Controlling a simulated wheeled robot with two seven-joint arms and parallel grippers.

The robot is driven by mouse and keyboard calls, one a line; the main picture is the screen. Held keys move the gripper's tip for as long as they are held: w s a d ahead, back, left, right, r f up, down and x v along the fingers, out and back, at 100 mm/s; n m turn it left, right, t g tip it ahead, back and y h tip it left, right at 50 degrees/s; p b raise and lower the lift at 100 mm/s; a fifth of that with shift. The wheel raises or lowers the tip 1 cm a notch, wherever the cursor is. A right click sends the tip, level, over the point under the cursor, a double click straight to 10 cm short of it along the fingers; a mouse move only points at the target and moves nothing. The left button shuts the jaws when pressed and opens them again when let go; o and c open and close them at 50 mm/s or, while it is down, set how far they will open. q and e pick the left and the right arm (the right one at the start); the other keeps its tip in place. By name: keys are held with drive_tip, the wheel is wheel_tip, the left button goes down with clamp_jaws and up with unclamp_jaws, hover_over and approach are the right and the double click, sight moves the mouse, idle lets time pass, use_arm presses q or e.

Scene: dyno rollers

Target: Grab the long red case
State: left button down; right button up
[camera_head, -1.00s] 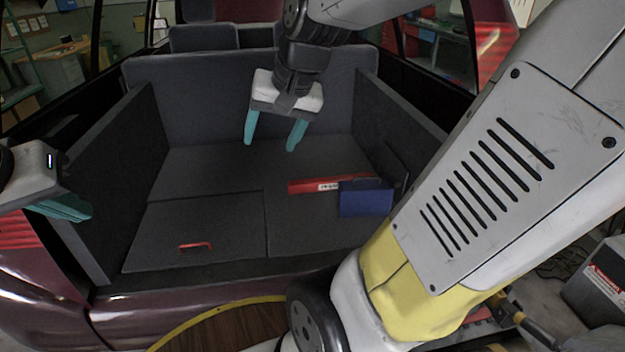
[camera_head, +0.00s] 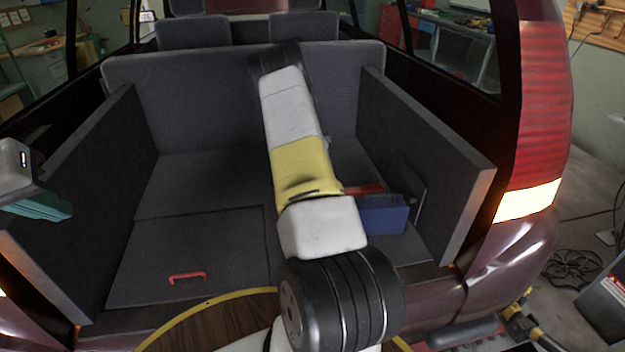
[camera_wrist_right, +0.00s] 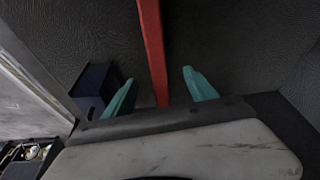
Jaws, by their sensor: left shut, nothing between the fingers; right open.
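The long red case (camera_head: 364,189) lies on the trunk floor, mostly hidden behind my right arm in the head view. In the right wrist view the long red case (camera_wrist_right: 152,45) runs from the top edge down between the fingers. My right gripper (camera_wrist_right: 160,88) is open, with a teal finger on either side of the case. I cannot tell whether the fingers are low enough to touch it. In the head view the right gripper is hidden. My left gripper (camera_head: 40,207) is shut and empty at the left edge, beside the trunk's left wall.
A blue box (camera_head: 383,215) stands beside the red case; it also shows in the right wrist view (camera_wrist_right: 93,88). The trunk has dark side walls (camera_head: 428,150) and a seat back behind. A red handle (camera_head: 187,276) lies on the floor panel.

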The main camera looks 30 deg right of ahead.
drive_tip(key=m+h, duration=0.1)
approach(354, 191)
drive_tip(key=shift+g, duration=0.4)
drive_tip(key=w+a+f, duration=0.1)
drive_tip(key=f, duration=0.1)
drive_tip(key=w+a+f, duration=0.2)
drive_tip(key=shift+w+a+f, duration=0.25)
drive_tip(key=shift+w+a, duration=0.05)
drive_tip(key=shift+a, duration=0.05)
drive_tip(key=x, duration=0.5)
drive_tip(key=shift+s+a+f, duration=0.1)
drive_tip(key=shift+s+f, duration=0.15)
drive_tip(key=shift+s, duration=0.15)
drive_tip(key=shift+r, duration=0.1)
clamp_jaws()
